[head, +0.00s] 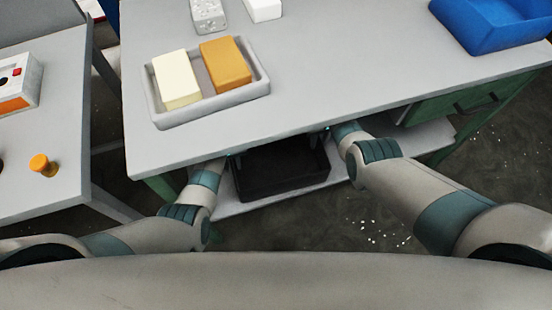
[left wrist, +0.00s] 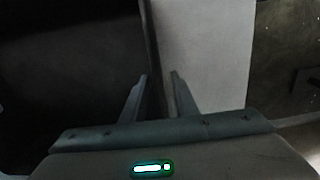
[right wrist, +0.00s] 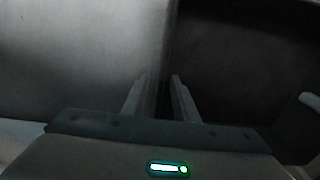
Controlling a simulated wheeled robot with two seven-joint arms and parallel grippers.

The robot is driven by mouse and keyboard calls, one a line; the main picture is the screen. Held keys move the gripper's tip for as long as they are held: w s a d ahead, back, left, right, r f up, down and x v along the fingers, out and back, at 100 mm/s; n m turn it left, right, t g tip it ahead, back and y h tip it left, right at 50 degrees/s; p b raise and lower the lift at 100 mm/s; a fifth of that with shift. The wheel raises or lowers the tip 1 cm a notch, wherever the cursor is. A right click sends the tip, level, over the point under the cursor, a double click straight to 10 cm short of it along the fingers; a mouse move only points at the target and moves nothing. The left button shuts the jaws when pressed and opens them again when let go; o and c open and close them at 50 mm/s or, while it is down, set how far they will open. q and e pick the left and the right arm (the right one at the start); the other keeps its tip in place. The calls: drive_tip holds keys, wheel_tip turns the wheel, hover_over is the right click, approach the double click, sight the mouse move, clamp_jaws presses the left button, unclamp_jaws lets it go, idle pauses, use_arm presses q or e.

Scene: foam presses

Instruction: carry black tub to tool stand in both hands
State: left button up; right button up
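The black tub (head: 281,170) is an open dark box at the lower shelf, under the front edge of the grey table. It looks level and empty; I cannot tell whether it touches the shelf. My left gripper (left wrist: 158,80) has its fingers either side of the tub's wall, and the dark tub interior (left wrist: 70,70) fills the left of that view. My right gripper (right wrist: 159,80) straddles the opposite wall, with the tub interior (right wrist: 235,65) on the right. Both finger gaps are narrow and look shut on the walls. In the head view the table edge partly hides both grippers. No tool stand is identifiable.
The grey table (head: 330,90) overhangs the tub. On it are a tray (head: 213,107) with cream and orange blocks, and a blue bin (head: 490,25). The lower shelf (head: 240,210) shows around the tub. Another table (head: 50,120) stands left; floor is free at lower right.

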use_arm(q)
drive_tip(key=shift+f, duration=0.35)
use_arm(e)
drive_tip(key=shift+f, duration=0.2)
use_arm(q)
clamp_jaws()
use_arm(e)
clamp_jaws()
idle(1.0)
